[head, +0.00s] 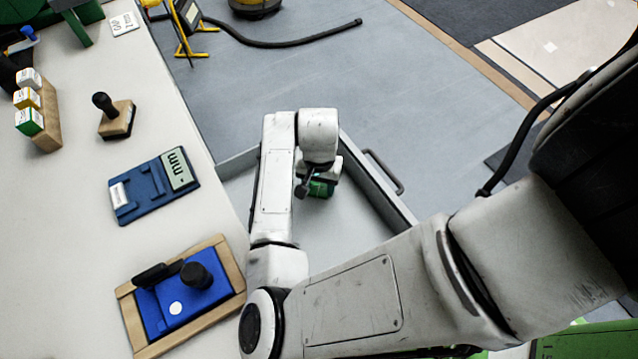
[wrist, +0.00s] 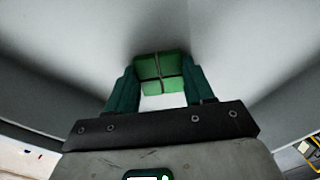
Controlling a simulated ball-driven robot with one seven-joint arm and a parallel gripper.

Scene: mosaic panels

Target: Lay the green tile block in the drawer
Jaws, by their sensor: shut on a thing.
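The green tile block (wrist: 158,73), marked with dark crossing lines, sits between the two dark green fingers of my gripper (wrist: 162,78) in the wrist view. My gripper is shut on it. In the head view the block (head: 321,188) shows partly, below my wrist and over the inside of the open drawer (head: 340,222). The drawer is grey with a pale floor, and my arm covers part of it. I cannot tell whether the block touches the drawer floor.
The worktop at left holds a blue gauge (head: 148,192), a wood-framed blue panel (head: 180,295), a stamp with a black knob (head: 117,120) and a wooden rack (head: 46,125) of small blocks. The drawer handle (head: 386,171) is on its far right side. Floor beyond is mostly clear.

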